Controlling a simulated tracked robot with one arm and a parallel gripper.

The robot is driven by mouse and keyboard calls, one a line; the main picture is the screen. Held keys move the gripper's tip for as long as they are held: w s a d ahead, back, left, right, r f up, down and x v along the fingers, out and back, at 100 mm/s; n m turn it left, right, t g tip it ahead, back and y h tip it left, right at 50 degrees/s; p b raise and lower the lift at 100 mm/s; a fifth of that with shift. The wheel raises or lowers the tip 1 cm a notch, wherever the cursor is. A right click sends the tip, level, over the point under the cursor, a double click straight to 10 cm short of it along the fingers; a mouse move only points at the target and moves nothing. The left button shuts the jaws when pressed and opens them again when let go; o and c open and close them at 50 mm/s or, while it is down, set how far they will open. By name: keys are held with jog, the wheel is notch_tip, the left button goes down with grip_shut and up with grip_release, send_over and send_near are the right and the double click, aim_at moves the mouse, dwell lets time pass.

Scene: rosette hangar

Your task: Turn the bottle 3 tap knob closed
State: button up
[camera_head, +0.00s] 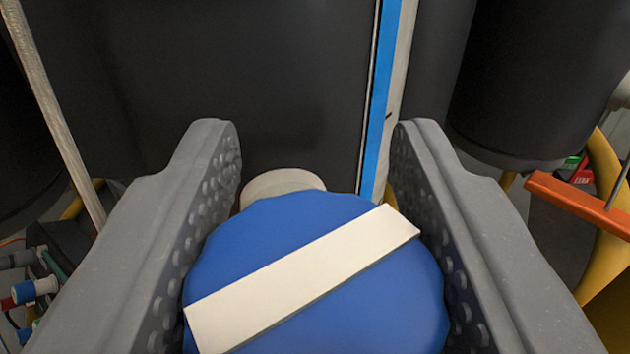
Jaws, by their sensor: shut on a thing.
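A round blue tap knob (380,290) with a slightly scalloped rim fills the lower middle of the view. A white bar (305,275) runs across its face, tilted from lower left to upper right. My gripper (318,235) has one grey, studded finger on each side of the knob and is shut on it. The lower edge of the knob is cut off by the picture. No number shows on the knob, so I cannot tell from the picture which bottle it belongs to.
A large dark cylinder (270,80) stands right behind the knob, with a pale round part (282,185) before it. A blue and white upright strip (380,100) runs beside it. Another dark cylinder (540,90) and an orange bar (580,203) are at right; a thin pole (55,115) is at left.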

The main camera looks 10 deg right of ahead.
jog(key=shift+d+r+m+g+h, duration=0.15)
jog(key=shift+m+g+h, duration=0.35)
jog(key=shift+m+h, duration=0.85)
jog(key=shift+d+f+m+g+h, duration=0.1)
jog(key=shift+m+g+h, duration=0.6)
jog(key=shift+h, duration=1.05)
jog(key=shift+d+m+h, duration=0.1)
jog(key=shift+m+h, duration=0.15)
jog(key=shift+h, duration=0.05)
jog(key=o, duration=1)
jog(key=shift+s, duration=0.1)
jog(key=b+v, duration=0.2)
jog(key=v, duration=1.1)
jog(key=shift+s+b, duration=0.3)
